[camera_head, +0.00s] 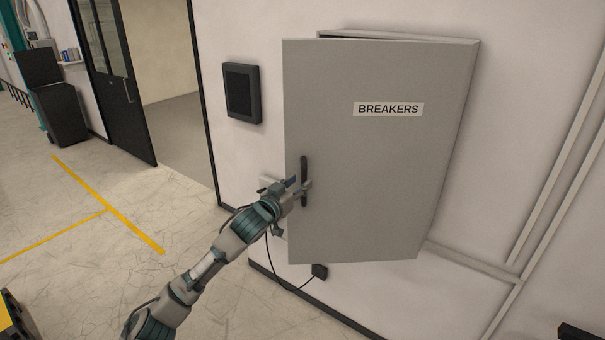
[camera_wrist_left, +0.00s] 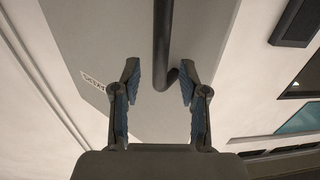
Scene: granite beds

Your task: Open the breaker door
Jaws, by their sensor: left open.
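The grey breaker door (camera_head: 375,165), labelled "BREAKERS", stands slightly ajar from its wall cabinet (camera_head: 455,60); a dark gap shows along the top. Its black vertical handle (camera_head: 304,180) is near the door's left edge. In the left wrist view the black handle (camera_wrist_left: 163,45) reaches down between the two open fingers (camera_wrist_left: 160,85) of my left gripper, closer to the right finger. I cannot tell whether a finger touches it. The door (camera_wrist_left: 120,45) fills the space behind. My right gripper is not in view.
A black wall box (camera_head: 242,92) hangs left of the cabinet. A cable runs to a small black plug box (camera_head: 320,271) below the door. A doorway with a dark door (camera_head: 110,75) is further left.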

